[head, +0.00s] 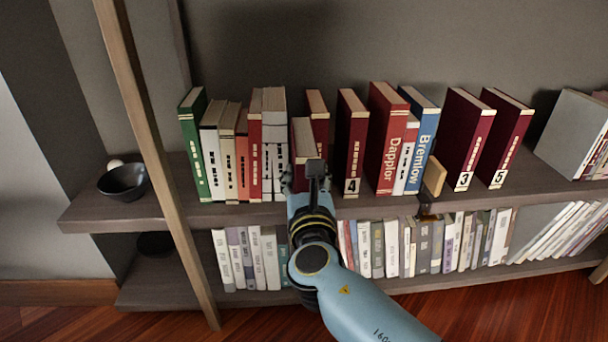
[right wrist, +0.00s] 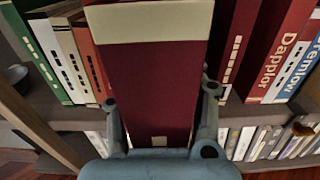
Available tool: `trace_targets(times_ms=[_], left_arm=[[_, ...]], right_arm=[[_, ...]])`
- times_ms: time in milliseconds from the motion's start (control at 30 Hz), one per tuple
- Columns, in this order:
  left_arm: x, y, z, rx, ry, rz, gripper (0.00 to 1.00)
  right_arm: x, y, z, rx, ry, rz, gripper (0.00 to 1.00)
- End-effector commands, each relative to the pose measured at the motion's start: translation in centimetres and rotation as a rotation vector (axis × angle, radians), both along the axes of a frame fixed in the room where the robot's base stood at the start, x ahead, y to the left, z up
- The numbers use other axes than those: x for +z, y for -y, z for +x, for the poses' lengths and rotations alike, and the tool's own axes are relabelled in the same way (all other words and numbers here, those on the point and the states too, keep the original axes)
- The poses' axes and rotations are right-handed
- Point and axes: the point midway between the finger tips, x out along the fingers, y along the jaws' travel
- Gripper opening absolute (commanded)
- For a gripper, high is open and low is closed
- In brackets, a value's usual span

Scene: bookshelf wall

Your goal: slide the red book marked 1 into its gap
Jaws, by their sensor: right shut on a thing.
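My right gripper (head: 312,178) is shut on a red book (head: 302,138), with the fingers on either side of it. In the right wrist view the gripper (right wrist: 160,120) grips the lower part of this book (right wrist: 152,85), which has a pale band near its top and a small pale label low down; its number cannot be read. The held book sits in front of the row, between white-spined books (head: 273,140) and a dark red book (head: 319,112). The gap behind it is mostly hidden. My left gripper is not in view.
The red book marked 4 (head: 350,140) stands to the right, then Dapplor (head: 386,140) and the blue Bremlow (head: 424,140). Books marked 3 (head: 465,140) and 5 (head: 506,140) stand further right. A dark bowl (head: 123,182) is at the left. A lower shelf holds several books (head: 250,260).

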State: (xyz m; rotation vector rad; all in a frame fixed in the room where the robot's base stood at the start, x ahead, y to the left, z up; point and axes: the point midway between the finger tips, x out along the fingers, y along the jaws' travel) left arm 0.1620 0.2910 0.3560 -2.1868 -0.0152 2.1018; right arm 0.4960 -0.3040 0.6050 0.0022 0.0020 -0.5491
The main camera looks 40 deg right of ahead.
Motion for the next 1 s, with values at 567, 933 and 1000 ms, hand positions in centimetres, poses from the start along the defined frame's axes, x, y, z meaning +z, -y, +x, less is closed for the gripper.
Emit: trace_targets(times_ms=[567,933,1000], left_arm=[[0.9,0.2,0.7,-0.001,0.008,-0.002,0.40],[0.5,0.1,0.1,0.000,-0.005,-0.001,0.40],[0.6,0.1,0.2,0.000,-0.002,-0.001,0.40]], right_arm=[[0.3,0.2,0.4,-0.001,0.003,-0.002,0.00],[0.3,0.2,0.4,-0.001,0.003,-0.002,0.00],[0.4,0.2,0.4,-0.001,0.003,-0.002,0.00]])
